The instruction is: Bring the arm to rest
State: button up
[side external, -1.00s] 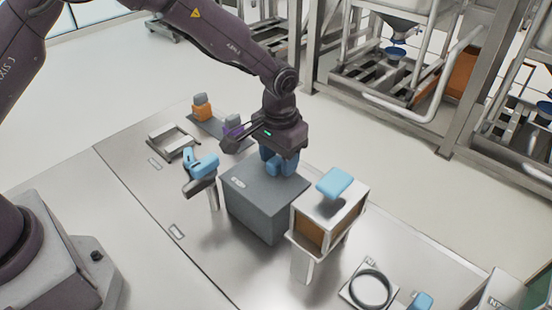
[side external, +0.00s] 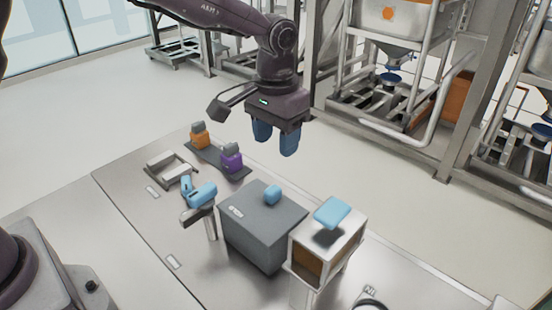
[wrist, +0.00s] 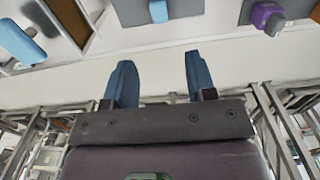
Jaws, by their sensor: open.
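My gripper (side external: 275,140) hangs in the air above and behind the grey bin (side external: 262,235), with its two blue fingers apart and nothing between them. In the wrist view the fingers (wrist: 158,75) are also spread and empty. The grey bin stands upright on the metal table, with a small light blue knob (side external: 272,194) on its lid. The knob shows at the top of the wrist view (wrist: 158,11). The gripper is clear of the bin.
A white box with an orange-brown side (side external: 318,262) and a light blue handle (side external: 332,212) stands right of the bin. A blue scanner-like tool (side external: 200,194) on a stand is to its left. Orange (side external: 200,136) and purple (side external: 232,158) containers sit on a dark mat behind. Metal frames stand beyond the table.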

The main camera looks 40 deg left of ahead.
jog(key=shift+r, duration=0.65)
jog(key=s+a+r+t, duration=0.2)
jog(key=s+a+r, duration=0.1)
jog(key=s, duration=0.5)
jog(key=s+a+r+t, duration=0.1)
jog(key=s+a+r, duration=0.3)
jog(key=s, duration=0.5)
jog(key=s+a+r+t, duration=0.2)
jog(key=s+a+r, duration=0.2)
jog(key=s+a, duration=0.2)
jog(key=shift+s+t, duration=0.3)
jog(key=shift+s, duration=0.85)
jog(key=shift+o, duration=0.5)
